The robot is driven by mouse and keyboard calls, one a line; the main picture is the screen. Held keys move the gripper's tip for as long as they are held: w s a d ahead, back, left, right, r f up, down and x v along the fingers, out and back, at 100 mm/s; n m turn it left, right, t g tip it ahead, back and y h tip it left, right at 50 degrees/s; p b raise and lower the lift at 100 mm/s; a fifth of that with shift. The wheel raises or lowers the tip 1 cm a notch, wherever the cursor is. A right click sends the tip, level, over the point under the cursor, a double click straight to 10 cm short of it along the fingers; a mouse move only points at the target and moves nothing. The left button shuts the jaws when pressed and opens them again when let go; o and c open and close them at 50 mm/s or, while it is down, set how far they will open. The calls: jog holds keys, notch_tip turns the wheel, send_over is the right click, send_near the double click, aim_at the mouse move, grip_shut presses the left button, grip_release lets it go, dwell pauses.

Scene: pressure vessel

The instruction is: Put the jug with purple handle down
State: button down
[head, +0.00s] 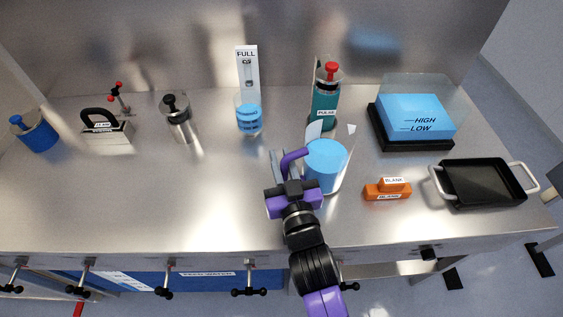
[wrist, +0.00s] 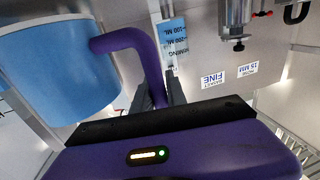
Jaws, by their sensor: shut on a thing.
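The jug (head: 325,166) is a clear vessel with blue contents and a purple handle (head: 293,158). It looks upright over the steel worktop, right of the middle in the head view. In the wrist view the jug (wrist: 60,65) fills the upper left, and its purple handle (wrist: 150,55) runs down between the fingers. My gripper (head: 290,182) is shut on the handle, at the jug's left side. The fingers also show in the wrist view (wrist: 158,95). I cannot tell whether the jug's base touches the worktop; the arm and the view angle hide it.
An orange block (head: 387,191) labelled BLANK and a black tray (head: 483,183) lie to the right. A clear beaker (head: 249,117) and a red-topped PULSE cylinder (head: 326,100) stand behind. The steel worktop (head: 190,200) is bare to the left and in front.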

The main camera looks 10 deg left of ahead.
jog(key=shift+f, duration=0.55)
jog(key=shift+f, duration=0.2)
jog(key=c, duration=1.3)
grip_release()
jog(key=shift+r, duration=0.1)
jog(key=shift+c, duration=0.2)
jog(key=shift+r, duration=0.15)
jog(key=v, duration=1)
jog(key=shift+s+d+b, duration=0.1)
jog(key=shift+s+b, duration=0.2)
jog(key=shift+s, duration=0.05)
jog(key=shift+s+d, duration=0.35)
jog(key=shift+s, duration=0.2)
